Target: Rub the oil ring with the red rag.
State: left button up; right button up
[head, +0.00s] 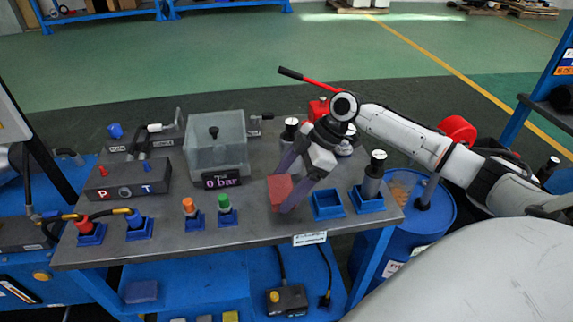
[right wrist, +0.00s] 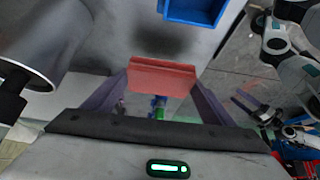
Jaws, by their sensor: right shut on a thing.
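The red rag (head: 280,190) is a folded block between the fingers of my right gripper (head: 288,185), low over the grey bench top near its front edge. In the right wrist view the red rag (right wrist: 162,77) sits across both fingertips, and the right gripper (right wrist: 160,95) is shut on it. A dark smudge (right wrist: 170,42) shows on the grey surface just beyond the rag; I cannot tell whether it is the oil ring, and no clear ring outline shows. Whether the rag touches the bench is unclear. My left gripper is not in view.
An empty blue square holder (head: 327,205) stands right of the rag, beside a holder with a dark cylinder (head: 372,182). A clear tank (head: 214,143) and a "0 bar" display (head: 222,181) stand to the left. Orange and green-topped fittings (head: 225,207) stand near the front edge.

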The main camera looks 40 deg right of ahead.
notch_tip(320, 180, up, 2)
jog(key=shift+r+p, duration=0.1)
jog(key=shift+p, duration=0.6)
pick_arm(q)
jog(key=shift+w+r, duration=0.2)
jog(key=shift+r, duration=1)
pick_arm(e)
jog(key=shift+r, duration=0.9)
